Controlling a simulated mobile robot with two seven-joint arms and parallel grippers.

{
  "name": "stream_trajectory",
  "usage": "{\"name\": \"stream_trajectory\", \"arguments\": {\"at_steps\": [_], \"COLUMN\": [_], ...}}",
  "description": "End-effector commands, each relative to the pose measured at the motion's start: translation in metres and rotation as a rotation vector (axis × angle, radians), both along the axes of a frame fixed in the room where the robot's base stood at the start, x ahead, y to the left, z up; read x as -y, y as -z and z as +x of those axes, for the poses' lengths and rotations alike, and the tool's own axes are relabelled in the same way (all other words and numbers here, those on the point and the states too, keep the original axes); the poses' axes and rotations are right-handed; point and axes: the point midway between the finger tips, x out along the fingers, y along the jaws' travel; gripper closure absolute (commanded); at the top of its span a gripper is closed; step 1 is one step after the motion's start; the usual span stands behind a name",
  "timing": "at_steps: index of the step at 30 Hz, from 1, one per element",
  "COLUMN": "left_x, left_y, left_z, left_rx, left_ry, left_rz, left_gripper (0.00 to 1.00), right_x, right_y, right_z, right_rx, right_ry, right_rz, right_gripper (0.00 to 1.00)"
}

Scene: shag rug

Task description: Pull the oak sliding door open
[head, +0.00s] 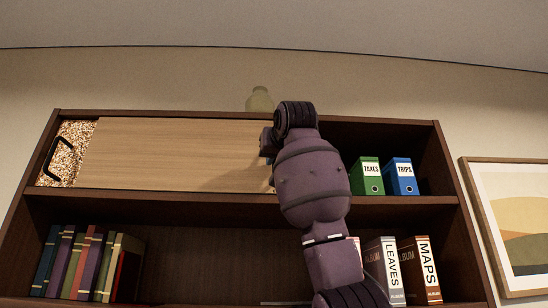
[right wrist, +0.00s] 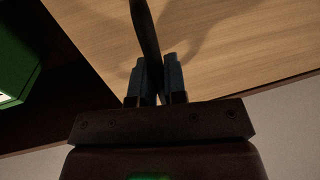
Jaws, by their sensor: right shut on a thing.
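The oak sliding door (head: 170,152) is a pale wood panel in the upper bay of a dark shelf unit. It covers the left and middle of that bay; the right part is open. My right gripper (head: 268,145) is at the door's right edge, largely hidden behind my own arm. In the right wrist view the gripper (right wrist: 148,75) is shut on a dark bar handle (right wrist: 143,25), with the oak surface (right wrist: 230,45) behind it. My left gripper is not in view.
A speckled panel (head: 66,150) with a black handle (head: 56,158) shows left of the oak door. Green (head: 366,176) and blue binders (head: 400,177) stand in the open right part. Books and albums fill the lower shelf's ends.

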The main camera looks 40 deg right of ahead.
Motion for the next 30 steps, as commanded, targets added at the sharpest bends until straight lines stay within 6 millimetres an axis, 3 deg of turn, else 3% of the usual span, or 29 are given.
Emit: {"name": "stream_trajectory", "arguments": {"at_steps": [10, 11, 15, 25, 30], "left_x": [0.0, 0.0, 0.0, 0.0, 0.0], "left_y": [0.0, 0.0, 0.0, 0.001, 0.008], "left_z": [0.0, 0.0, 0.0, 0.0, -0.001], "left_rx": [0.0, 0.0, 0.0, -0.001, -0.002], "left_ry": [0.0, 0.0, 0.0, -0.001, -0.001], "left_rz": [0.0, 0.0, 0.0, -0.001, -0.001], "left_gripper": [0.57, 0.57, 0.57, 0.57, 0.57], "right_x": [0.0, 0.0, 0.0, -0.001, -0.007], "right_y": [-0.001, -0.001, -0.001, 0.0, 0.001], "right_z": [-0.001, -0.001, -0.001, -0.002, -0.019], "right_rx": [0.003, 0.003, 0.002, 0.002, 0.004], "right_ry": [-0.001, -0.001, 0.0, 0.0, -0.001], "right_rz": [0.0, 0.0, 0.0, -0.001, 0.0], "right_gripper": [1.0, 0.86, 0.65, 0.64, 0.64]}}
